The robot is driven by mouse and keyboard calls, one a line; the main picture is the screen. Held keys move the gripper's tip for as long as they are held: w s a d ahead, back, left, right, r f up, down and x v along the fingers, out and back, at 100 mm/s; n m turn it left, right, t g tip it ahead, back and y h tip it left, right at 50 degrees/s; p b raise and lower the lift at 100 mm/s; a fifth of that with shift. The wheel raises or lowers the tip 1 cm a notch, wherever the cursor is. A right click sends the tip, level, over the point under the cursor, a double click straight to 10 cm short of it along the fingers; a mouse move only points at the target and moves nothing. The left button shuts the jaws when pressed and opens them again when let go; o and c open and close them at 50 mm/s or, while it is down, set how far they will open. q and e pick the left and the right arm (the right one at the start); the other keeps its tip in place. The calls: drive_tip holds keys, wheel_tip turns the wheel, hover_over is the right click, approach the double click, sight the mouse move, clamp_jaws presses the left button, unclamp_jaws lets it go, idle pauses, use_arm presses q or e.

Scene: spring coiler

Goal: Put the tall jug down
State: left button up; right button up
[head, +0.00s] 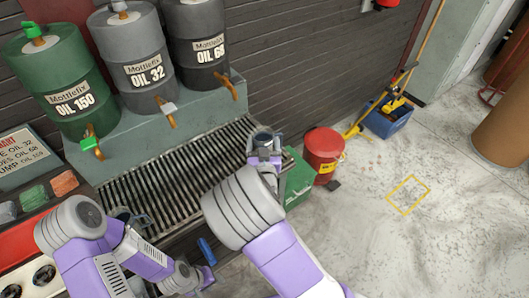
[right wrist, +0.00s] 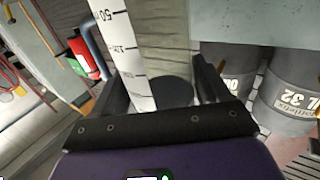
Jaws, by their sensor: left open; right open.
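The tall jug (right wrist: 128,45) fills much of the upper middle of the right wrist view. It has a white face with black graduation marks and a duller side, and its full outline is cut off. It stands between the spread fingers of my right gripper (right wrist: 165,92), which is open; contact is unclear. In the head view my right gripper (head: 265,152) is over the right end of the slatted grating (head: 180,165); I cannot make out the jug clearly there. My left gripper (head: 126,217) is open and appears empty near the grating's front left.
A green drum (head: 55,85), a grey OIL 32 drum (head: 138,65) and a dark OIL 68 drum (head: 200,45) stand behind the grating. A red bin (head: 323,155) and a green box (head: 299,184) are to the right. A blue bucket (head: 388,120) stands on open floor.

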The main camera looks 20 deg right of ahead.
sight(270, 130)
drive_tip(key=shift+c, duration=0.3)
drive_tip(key=c, duration=0.9)
wheel_tip(270, 130, up, 10)
drive_tip(key=p, duration=0.4)
drive_tip(key=f+y, duration=0.1)
drive_tip(key=d+f+n+y, duration=0.1)
drive_tip(key=f, duration=0.1)
drive_tip(key=f+n+y, duration=0.1)
drive_tip(key=shift+s+d+f, duration=0.2)
drive_tip(key=shift+s+d, duration=0.15)
drive_tip(key=shift+d, duration=0.05)
drive_tip(key=shift+s+a+f+n+t+y, duration=0.1)
drive_tip(key=shift+s+f+n+t+y, duration=0.25)
drive_tip(key=shift+y, duration=0.35)
